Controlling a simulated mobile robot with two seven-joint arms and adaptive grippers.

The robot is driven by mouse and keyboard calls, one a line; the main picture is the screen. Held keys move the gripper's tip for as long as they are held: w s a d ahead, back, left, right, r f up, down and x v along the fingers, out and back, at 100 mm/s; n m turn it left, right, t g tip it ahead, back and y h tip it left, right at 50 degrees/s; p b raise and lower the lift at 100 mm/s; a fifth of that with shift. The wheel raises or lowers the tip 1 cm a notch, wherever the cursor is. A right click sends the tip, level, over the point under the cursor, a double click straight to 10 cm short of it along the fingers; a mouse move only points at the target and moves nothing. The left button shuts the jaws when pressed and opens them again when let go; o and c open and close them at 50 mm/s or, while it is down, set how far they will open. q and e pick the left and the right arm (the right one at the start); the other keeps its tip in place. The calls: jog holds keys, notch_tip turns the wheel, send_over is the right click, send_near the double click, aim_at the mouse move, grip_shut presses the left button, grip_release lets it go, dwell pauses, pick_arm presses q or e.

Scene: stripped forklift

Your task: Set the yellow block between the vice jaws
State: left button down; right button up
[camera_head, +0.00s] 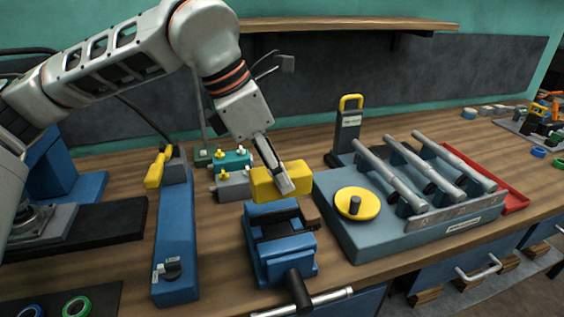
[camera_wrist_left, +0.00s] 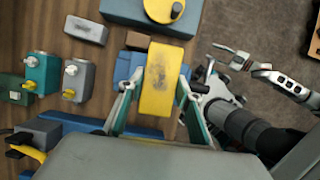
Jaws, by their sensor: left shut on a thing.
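The yellow block (camera_head: 270,184) is held by my left gripper (camera_head: 284,184), whose fingers are shut on it. In the head view the block sits above the back end of the blue vice (camera_head: 265,262). The vice has dark jaws and a front handle. In the left wrist view the block (camera_wrist_left: 160,80) lies between the two fingers of my left gripper (camera_wrist_left: 159,88) and covers the middle of the vice (camera_wrist_left: 123,70). Whether the block touches the jaws cannot be told.
A grey-blue fixture (camera_head: 350,235) with a yellow knob and metal bars stands right of the vice. A blue long tool (camera_head: 176,240) stands left. Small grey and teal boxes (camera_head: 233,186) sit behind left. A wooden shelf (camera_head: 340,24) hangs above.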

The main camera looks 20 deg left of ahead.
pick_arm(q)
jog(key=shift+s, duration=0.3)
pick_arm(e)
jog(key=shift+s+f, duration=0.1)
jog(key=shift+s, duration=0.05)
pick_arm(q)
jog(key=shift+f+b, duration=0.75)
jog(key=shift+f, duration=0.3)
jog(key=shift+f+b, duration=1.25)
jog(key=shift+f, duration=0.95)
pick_arm(e)
jog(key=f, duration=0.2)
jog(key=shift+w+d+f, duration=0.3)
jog(key=shift+d, duration=0.1)
pick_arm(q)
jog(key=shift+r, duration=0.1)
pick_arm(e)
jog(key=shift+r, duration=0.2)
pick_arm(q)
jog(key=shift+f+b, duration=0.5)
jog(key=shift+f, duration=1)
pick_arm(e)
jog(key=shift+s+f, duration=0.4)
jog(key=shift+f, duration=0.45)
